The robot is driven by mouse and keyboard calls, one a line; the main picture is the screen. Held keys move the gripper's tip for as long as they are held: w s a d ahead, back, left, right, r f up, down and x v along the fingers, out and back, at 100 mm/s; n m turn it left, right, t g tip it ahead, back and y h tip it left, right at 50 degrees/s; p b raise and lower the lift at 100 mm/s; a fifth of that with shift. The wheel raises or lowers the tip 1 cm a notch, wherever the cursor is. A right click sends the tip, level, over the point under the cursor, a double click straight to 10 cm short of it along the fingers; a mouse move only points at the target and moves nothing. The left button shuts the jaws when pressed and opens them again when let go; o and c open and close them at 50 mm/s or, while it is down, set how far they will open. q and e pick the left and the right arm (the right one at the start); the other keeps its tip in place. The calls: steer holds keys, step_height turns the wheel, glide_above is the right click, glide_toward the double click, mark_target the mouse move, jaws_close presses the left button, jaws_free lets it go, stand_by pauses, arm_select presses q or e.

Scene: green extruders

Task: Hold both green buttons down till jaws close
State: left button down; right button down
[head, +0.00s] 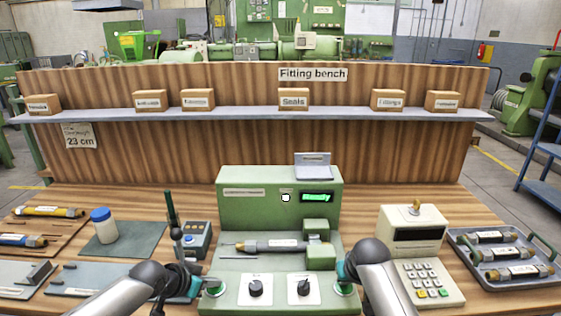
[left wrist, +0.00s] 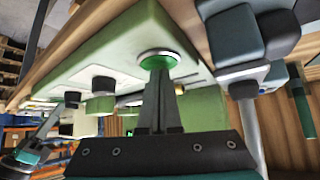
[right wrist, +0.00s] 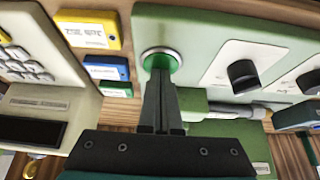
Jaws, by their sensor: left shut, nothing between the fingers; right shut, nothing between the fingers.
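The green press (head: 280,205) stands mid-bench, its display (head: 317,196) reading "Ready". A fitting (head: 275,245) lies across it, partly under a green block (head: 316,230); whether this grips it I cannot tell. The left green button (head: 213,288) is at the press's front left corner; it shows in the left wrist view (left wrist: 158,61). My left gripper (left wrist: 159,80) is shut, tips over that button. The right green button (head: 345,288) shows in the right wrist view (right wrist: 161,61). My right gripper (right wrist: 159,78) is shut, tips over it. Contact is unclear in both.
Two black knobs (head: 255,287) (head: 304,286) sit between the buttons. A cream keypad unit (head: 414,235) and a tray of fittings (head: 545,283) stand right. A small meter (head: 196,240) and a blue-capped bottle (head: 103,225) stand left. A labelled shelf (head: 235,111) runs behind.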

arm_select(q)
steer(key=shift+s+f, duration=0.25)
steer(key=shift+f, duration=0.1)
arm_select(e)
steer(key=shift+s+f, duration=0.1)
step_height(320, 180, up, 8)
stand_by(0.8)
arm_select(q)
steer(key=shift+r, duration=0.1)
step_height(320, 180, up, 8)
steer(key=shift+w+r, duration=0.2)
steer(key=shift+w, duration=0.05)
stand_by(0.4)
stand_by(0.3)
